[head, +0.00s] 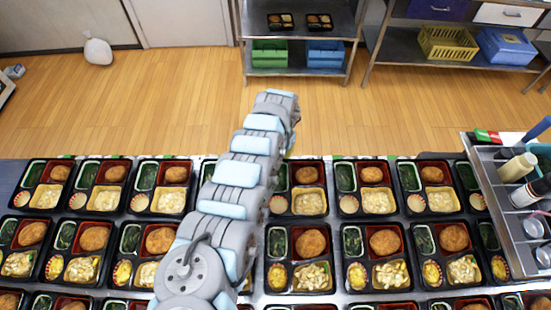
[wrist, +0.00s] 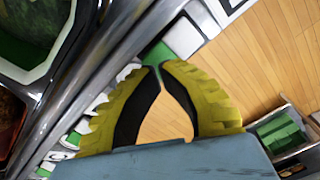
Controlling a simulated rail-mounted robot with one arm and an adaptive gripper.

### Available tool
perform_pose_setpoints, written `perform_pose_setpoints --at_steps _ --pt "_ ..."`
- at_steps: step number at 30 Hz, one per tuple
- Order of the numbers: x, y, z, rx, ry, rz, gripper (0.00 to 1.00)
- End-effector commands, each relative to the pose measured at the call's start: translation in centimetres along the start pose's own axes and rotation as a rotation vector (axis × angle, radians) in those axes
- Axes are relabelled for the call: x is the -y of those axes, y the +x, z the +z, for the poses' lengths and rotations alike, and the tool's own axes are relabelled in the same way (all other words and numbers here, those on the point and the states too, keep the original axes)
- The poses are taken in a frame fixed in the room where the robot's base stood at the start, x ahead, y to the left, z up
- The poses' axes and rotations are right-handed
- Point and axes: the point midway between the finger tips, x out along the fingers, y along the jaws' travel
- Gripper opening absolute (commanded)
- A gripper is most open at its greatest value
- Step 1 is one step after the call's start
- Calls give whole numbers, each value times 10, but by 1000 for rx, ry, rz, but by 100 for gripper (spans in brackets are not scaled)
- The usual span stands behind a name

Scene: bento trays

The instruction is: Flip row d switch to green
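My gripper (wrist: 160,68) shows in the wrist view with its two yellow, black-lined fingers curved together and their tips meeting, nothing visible between them. The tips are over or beside a green patch (wrist: 157,53) with a white block (wrist: 183,35) next to it, along the metal counter edge; I cannot tell whether they touch. This may be a row switch, but no row letter is readable. In the head view my arm reaches over the trays to the counter's far edge, hiding most of the gripper. Small green bits (head: 337,157) show along that edge.
Rows of black bento trays (head: 388,222) fill the counter. A metal caddy (head: 482,163) with bottles and a red-green item (head: 487,136) is at right. Beyond the counter is open wood floor (head: 130,105), then a shelf with a green bin (head: 270,53) and a blue bin (head: 325,53).

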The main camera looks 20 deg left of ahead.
Motion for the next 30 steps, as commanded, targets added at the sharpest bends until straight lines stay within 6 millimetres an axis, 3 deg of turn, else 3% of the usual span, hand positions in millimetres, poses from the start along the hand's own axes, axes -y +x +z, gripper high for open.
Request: perform_pose_setpoints --at_steps 30 --pt "0 13 0 0 0 0 0"
